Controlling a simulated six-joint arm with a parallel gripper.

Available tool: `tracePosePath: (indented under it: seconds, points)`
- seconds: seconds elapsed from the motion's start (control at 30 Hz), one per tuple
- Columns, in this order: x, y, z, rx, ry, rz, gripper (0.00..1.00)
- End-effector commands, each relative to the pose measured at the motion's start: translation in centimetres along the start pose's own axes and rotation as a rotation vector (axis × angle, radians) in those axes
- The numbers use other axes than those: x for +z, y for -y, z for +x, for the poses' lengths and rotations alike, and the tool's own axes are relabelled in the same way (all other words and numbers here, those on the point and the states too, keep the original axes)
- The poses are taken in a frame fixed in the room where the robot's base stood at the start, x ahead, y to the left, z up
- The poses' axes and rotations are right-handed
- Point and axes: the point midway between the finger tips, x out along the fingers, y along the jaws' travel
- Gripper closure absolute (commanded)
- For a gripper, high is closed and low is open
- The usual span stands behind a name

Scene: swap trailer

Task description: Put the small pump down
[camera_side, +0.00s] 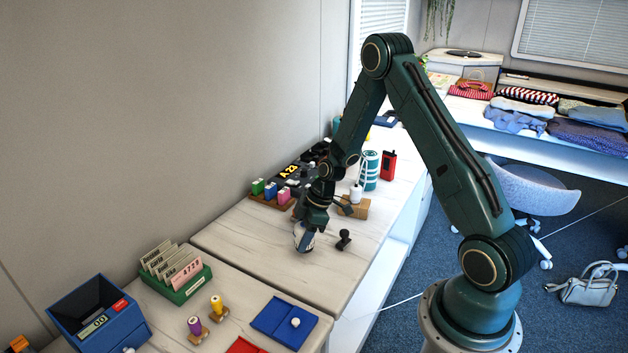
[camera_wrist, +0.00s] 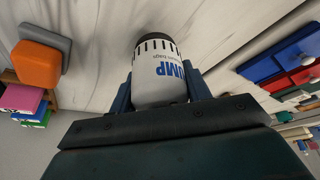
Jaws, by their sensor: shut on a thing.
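The small pump (camera_wrist: 160,70) is a white cylinder with a dark slotted end band and blue "PUMP" lettering. It sits between the two blue jaws of my gripper (camera_wrist: 161,88) in the wrist view. In the side view my gripper (camera_side: 306,232) points down low over the pale worktop (camera_side: 262,245), with the white pump (camera_side: 301,240) at its tip. The pump's lower end is at or very near the worktop; I cannot tell whether it touches.
A small black knobbed object (camera_side: 344,239) stands close to the right of the pump. A wooden block (camera_side: 354,208) and a tray of coloured blocks (camera_side: 271,194) lie behind. A green card holder (camera_side: 176,274) and blue pad (camera_side: 291,322) are nearer the camera. The worktop left of the gripper is clear.

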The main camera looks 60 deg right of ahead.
Motion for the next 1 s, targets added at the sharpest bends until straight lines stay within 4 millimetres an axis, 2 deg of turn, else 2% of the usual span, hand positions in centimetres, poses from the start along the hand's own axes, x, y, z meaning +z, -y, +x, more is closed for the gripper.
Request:
tracePosePath:
  seconds: [0.2, 0.67, 0.7, 0.77, 1.0]
  points:
    - [0.7, 0.0, 1.6, 0.000, 0.000, -0.001, 0.82]
    - [0.8, 0.0, 2.0, 0.001, -0.001, -0.001, 0.82]
    - [0.8, 0.0, 2.0, 0.001, 0.000, -0.001, 0.44]
    - [0.8, 0.0, 2.0, 0.001, 0.000, -0.001, 0.33]
    - [0.8, 0.0, 1.9, 0.001, 0.000, -0.001, 0.31]
